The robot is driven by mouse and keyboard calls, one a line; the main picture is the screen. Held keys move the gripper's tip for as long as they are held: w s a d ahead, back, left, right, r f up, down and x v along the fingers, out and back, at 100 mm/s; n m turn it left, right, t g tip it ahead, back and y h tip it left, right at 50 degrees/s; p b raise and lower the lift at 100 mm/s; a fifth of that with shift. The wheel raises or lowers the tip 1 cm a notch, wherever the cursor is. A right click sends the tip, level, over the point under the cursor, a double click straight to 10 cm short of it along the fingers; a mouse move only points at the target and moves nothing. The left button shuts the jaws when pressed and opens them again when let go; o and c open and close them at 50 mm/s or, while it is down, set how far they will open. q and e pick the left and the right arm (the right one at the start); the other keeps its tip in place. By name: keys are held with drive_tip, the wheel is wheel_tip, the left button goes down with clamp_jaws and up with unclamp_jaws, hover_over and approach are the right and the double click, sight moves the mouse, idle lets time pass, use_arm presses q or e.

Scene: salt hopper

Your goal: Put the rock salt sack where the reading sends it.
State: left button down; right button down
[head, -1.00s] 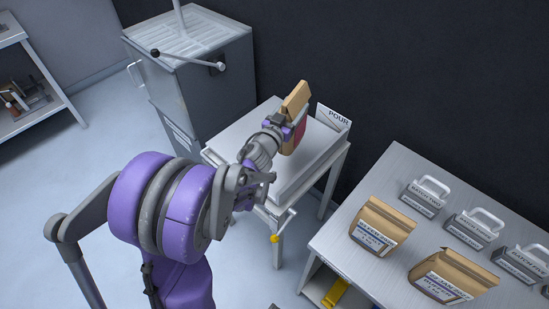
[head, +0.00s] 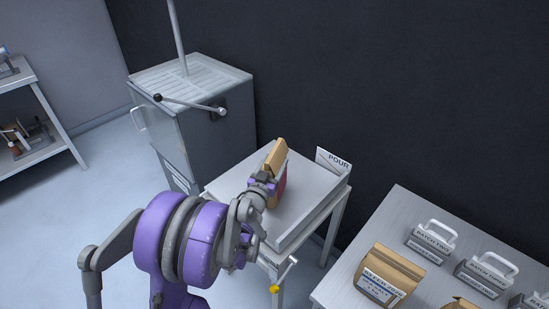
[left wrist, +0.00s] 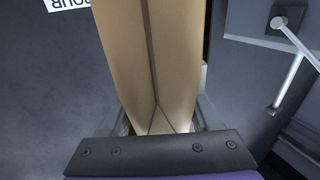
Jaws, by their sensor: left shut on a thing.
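My left gripper (head: 264,182) is shut on a brown paper sack (head: 276,156) with a red panel. The sack is upright and slightly tilted over the left part of a pale stand (head: 310,205) with a "POUR" sign (head: 333,160). I cannot tell whether its base touches the stand. In the left wrist view the sack (left wrist: 152,60) fills the middle, between the fingers. Its label is hidden, so I cannot confirm that it is rock salt. A grey hopper (head: 222,145) with a crank handle stands behind and to the left. My right gripper is not in view.
A table at right holds another brown sack (head: 390,272), part of a further sack (head: 460,304), and several handled blocks, including "BATCH TWO" (head: 432,240). A shelf (head: 45,140) stands at far left. Floor is clear between shelf and hopper.

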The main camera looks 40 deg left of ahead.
use_arm(q)
wheel_tip(320, 180, down, 2)
drive_tip(key=shift+f, duration=0.1)
idle(0.4)
drive_tip(key=c, duration=0.5)
unclamp_jaws()
drive_tip(key=shift+f, duration=0.2)
drive_tip(key=o, duration=0.4)
drive_tip(key=shift+r, duration=0.1)
